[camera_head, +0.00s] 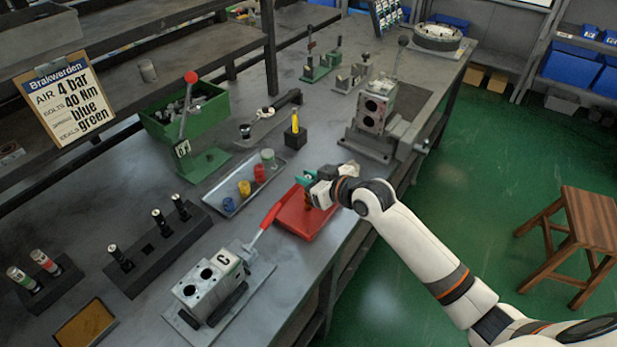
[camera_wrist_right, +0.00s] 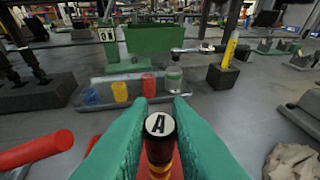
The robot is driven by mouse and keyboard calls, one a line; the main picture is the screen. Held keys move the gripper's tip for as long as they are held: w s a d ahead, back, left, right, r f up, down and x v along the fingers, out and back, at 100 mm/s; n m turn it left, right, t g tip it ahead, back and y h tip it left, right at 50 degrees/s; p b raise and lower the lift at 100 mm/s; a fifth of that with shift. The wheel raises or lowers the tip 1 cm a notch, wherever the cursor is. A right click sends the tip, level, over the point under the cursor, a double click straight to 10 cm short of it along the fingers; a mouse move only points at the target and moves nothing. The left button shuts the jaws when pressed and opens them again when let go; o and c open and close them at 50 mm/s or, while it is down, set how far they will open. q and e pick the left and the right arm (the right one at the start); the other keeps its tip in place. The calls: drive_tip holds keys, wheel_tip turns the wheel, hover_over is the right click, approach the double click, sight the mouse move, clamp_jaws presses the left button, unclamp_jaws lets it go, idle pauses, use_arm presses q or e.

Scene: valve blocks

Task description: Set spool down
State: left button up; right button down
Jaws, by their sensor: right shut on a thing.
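My right gripper (camera_head: 306,180) has teal fingers and is over the red tray (camera_head: 292,220) near the table's front edge. In the right wrist view its fingers (camera_wrist_right: 160,135) are shut on a dark spool (camera_wrist_right: 158,150) with a white top marked "A" and an amber band lower down. The spool stands about upright between the fingers. Its lower end is hidden, so I cannot tell whether it touches the tray. A black rack (camera_head: 150,250) to the left holds several upright spools and has an empty square hole. My left gripper is not in view.
A valve block marked C (camera_head: 208,285) stands at the front, with a red-handled lever (camera_head: 268,215) beside the tray. A grey tray (camera_head: 228,207) holds coloured seals behind. Another valve block (camera_head: 375,110) stands to the right. A green bin (camera_head: 205,115) stands further back.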

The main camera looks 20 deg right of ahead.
drive_tip(key=c, duration=1.8)
unclamp_jaws()
drive_tip(key=shift+f, duration=0.15)
drive_tip(key=o, duration=0.5)
drive_tip(key=shift+c, duration=0.2)
drive_tip(key=shift+s+d+r, duration=0.1)
drive_tip(key=shift+r, duration=0.15)
drive_tip(key=v, duration=1.1)
drive_tip(key=shift+s+b, duration=0.3)
drive_tip(key=shift+b, duration=0.05)
